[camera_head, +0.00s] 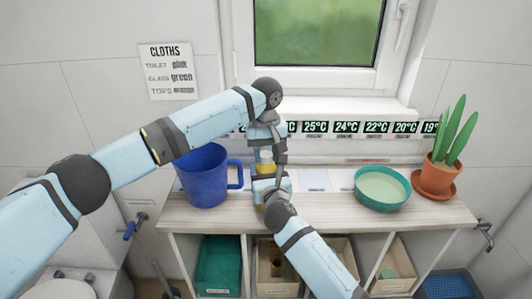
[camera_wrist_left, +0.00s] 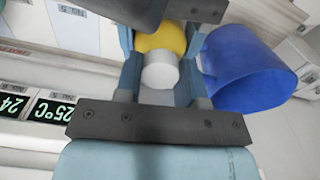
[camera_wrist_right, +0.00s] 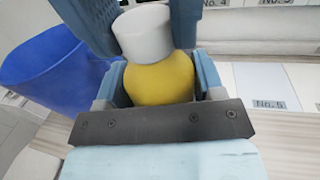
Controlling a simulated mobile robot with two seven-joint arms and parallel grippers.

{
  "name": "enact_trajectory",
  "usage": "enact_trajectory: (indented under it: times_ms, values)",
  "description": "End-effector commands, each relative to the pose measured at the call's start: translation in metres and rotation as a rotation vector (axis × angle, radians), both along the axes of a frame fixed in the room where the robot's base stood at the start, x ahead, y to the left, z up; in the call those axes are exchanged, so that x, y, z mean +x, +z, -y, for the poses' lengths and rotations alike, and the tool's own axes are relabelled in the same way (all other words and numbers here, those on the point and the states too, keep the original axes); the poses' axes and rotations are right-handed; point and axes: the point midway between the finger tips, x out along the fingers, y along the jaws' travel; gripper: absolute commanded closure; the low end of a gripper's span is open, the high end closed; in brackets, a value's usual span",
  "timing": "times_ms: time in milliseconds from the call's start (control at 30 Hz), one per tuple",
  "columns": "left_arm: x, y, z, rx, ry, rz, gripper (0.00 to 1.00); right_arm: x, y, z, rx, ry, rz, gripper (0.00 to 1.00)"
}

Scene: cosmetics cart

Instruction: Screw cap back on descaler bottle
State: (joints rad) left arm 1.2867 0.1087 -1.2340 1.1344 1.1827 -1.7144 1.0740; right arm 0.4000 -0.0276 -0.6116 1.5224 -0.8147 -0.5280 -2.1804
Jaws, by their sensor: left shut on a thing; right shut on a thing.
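The descaler bottle (camera_head: 265,168) is yellow and stands upright over the shelf top in the middle of the head view, mostly hidden by my grippers. My right gripper (camera_head: 266,186) is shut around its body, as the right wrist view shows the yellow bottle (camera_wrist_right: 160,82) between the fingers. The white cap (camera_wrist_right: 143,34) sits at the top of the bottle, in line with it. My left gripper (camera_head: 265,147) comes from above and is shut on the cap, which also shows in the left wrist view (camera_wrist_left: 160,72). Whether the thread is engaged cannot be seen.
A blue jug (camera_head: 203,178) stands close on the left, its handle near the grippers. A green bowl (camera_head: 383,188) and a potted plant (camera_head: 437,175) stand to the right. A temperature strip (camera_head: 347,127) runs along the wall behind. Bins (camera_head: 219,262) fill the shelves below.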

Motion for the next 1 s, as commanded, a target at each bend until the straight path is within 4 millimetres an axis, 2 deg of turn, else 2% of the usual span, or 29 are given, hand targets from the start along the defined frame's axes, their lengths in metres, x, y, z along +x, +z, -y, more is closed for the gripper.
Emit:
enact_trajectory:
  times_ms: [700, 767, 900, 933, 1000]
  values:
    - [0.0003, -0.0007, -0.0002, 0.0, -1.58, 0.001, 0.93, -0.0001, -0.0002, 0.0, 0.0, 0.0, 0.0, 1.0]
    - [0.0004, -0.0008, -0.0002, 0.0, -1.669, 0.001, 0.93, -0.0001, -0.0002, 0.0, 0.0, 0.0, 0.0, 1.0]
    - [0.0003, -0.0007, -0.0002, 0.0, -1.667, 0.001, 0.93, -0.0001, -0.0003, 0.0001, 0.0, 0.0, 0.0, 1.0]
    - [0.0003, -0.0007, -0.0002, 0.0, -1.666, 0.001, 0.63, -0.0001, -0.0003, 0.0001, 0.0, 0.0, 0.0, 1.0]
    - [0.0003, -0.0007, -0.0002, 0.0, -1.666, 0.001, 0.46, -0.0001, -0.0003, 0.0001, 0.0, 0.0, -0.001, 1.0]
